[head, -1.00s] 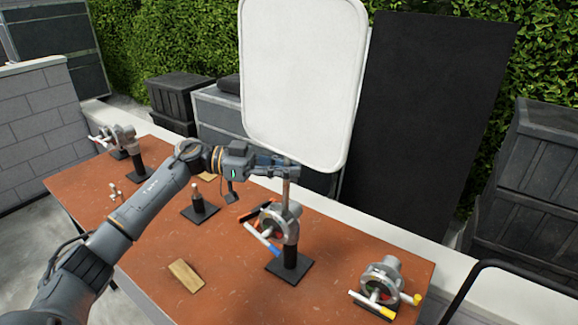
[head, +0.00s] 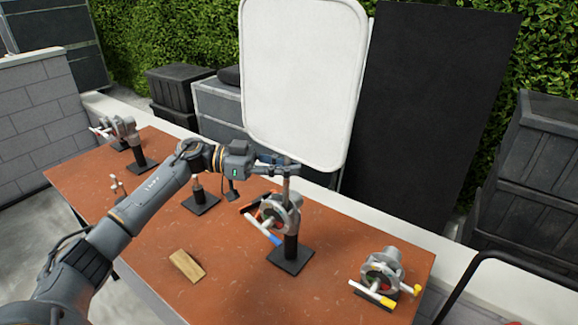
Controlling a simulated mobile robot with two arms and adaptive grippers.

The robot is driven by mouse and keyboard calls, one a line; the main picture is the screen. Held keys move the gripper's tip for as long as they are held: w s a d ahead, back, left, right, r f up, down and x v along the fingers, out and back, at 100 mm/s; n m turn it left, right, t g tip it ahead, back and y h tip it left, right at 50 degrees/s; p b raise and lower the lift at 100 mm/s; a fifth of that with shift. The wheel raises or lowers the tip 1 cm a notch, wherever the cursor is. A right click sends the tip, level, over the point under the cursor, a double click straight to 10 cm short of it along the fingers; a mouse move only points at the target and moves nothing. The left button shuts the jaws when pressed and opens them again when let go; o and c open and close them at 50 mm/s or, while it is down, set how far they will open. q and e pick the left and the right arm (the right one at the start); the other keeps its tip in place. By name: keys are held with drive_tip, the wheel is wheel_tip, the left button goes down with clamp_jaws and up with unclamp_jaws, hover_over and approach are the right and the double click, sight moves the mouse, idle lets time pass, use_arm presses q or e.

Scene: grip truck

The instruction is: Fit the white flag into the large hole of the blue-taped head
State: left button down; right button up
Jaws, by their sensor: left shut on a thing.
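The white flag (head: 303,75) is a large white panel with rounded corners, standing upright at the back of the table. The blue-taped head (head: 291,212) is a grey round clamp on a black post and base, with blue tape on its handle (head: 276,240). My left gripper (head: 285,167) is shut on the grey metal rod (head: 287,188) above this head. The rod stands upright, with its lower end at the head. The fingers overlap the flag's lower edge, so its join to the rod is hidden. I cannot tell whether the rod is inside the large hole. My right gripper is not in view.
A yellow-taped head (head: 381,270) sits at the table's right end, another head (head: 122,128) at the far left. A wooden wedge (head: 187,265) lies in front. A black panel (head: 430,120) stands behind at right. The brown table's (head: 230,290) front middle is clear.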

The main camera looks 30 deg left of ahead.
sight(288, 184)
use_arm(q)
drive_tip(key=shift+f, duration=0.3)
drive_tip(key=shift+a+f+b, duration=0.1)
drive_tip(key=shift+f+b, duration=0.55)
drive_tip(key=shift+f, duration=1.4)
drive_tip(key=shift+a, duration=0.2)
drive_tip(key=shift+a+h, duration=0.2)
drive_tip(key=shift+h, duration=0.1)
drive_tip(key=shift+w+a, duration=0.1)
idle(0.5)
drive_tip(key=shift+a+r+n+h, duration=0.15)
drive_tip(key=shift+a+n+h, duration=0.1)
drive_tip(key=shift+n+h, duration=0.05)
